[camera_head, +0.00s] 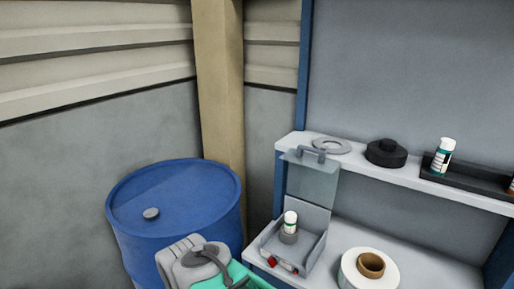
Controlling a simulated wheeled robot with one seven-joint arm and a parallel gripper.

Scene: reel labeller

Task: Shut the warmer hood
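The warmer (296,248) is a grey open-fronted box on the lower bench at centre right. Its clear hood (312,180) stands raised upright at the back, with a grey handle (310,153) along its top edge. The hood is open. A small white-capped vial (290,222) with a green label stands upright inside the box on a grey round seat. My gripper (228,272) appears at the bottom edge, left of the warmer and apart from the hood. Its fingertips are not clear, so its opening cannot be read.
A blue drum (175,205) stands left of the bench. A label reel (368,272) lies right of the warmer. The upper shelf (400,178) holds a grey ring (332,146), a black round part (386,153) and a dark rack (466,180) with a vial (443,156).

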